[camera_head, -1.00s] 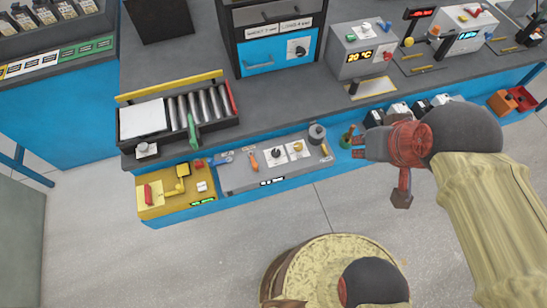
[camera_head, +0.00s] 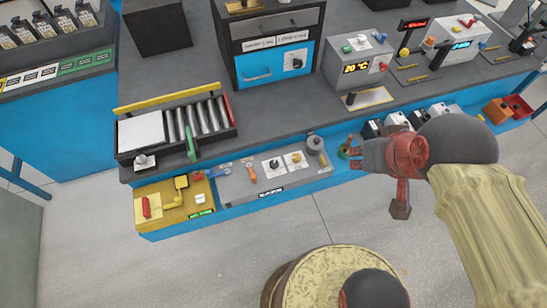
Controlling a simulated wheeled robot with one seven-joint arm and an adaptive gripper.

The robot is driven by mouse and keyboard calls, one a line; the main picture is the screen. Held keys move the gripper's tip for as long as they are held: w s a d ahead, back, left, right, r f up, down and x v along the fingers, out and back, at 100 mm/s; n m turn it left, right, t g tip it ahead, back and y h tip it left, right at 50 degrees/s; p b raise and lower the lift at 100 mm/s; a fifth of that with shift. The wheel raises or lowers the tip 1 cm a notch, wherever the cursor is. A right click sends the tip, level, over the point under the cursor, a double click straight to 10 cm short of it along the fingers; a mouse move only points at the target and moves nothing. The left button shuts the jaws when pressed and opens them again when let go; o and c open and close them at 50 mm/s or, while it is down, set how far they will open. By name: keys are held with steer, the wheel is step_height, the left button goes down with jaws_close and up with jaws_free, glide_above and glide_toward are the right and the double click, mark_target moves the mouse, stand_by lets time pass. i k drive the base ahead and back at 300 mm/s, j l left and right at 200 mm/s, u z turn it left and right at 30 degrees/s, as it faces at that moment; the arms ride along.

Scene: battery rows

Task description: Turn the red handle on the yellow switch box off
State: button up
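The yellow switch box (camera_head: 174,201) sits at the front left of the bench on a lower ledge. Its red handle (camera_head: 146,207) stands on a pale plate at the box's left end. The box also carries a yellow raised part, a small white block and a green lit display. My gripper (camera_head: 354,154) is far to the right of the box, beside a green cylinder at the ledge. Its fingers point left and look apart with nothing seen between them, but they are small here.
A grey panel (camera_head: 240,184) with knobs and an orange-handled tool lies right of the yellow box. A roller tray (camera_head: 128,158) stands behind the box. A dark spool (camera_head: 315,145) stands left of my gripper.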

mark_target(145, 201)
steer(key=u, duration=2.1)
steer(key=i+j+z, duration=0.15)
steer(key=i, duration=0.2)
steer(key=i+j+z, duration=0.15)
steer(key=i+j, duration=0.15)
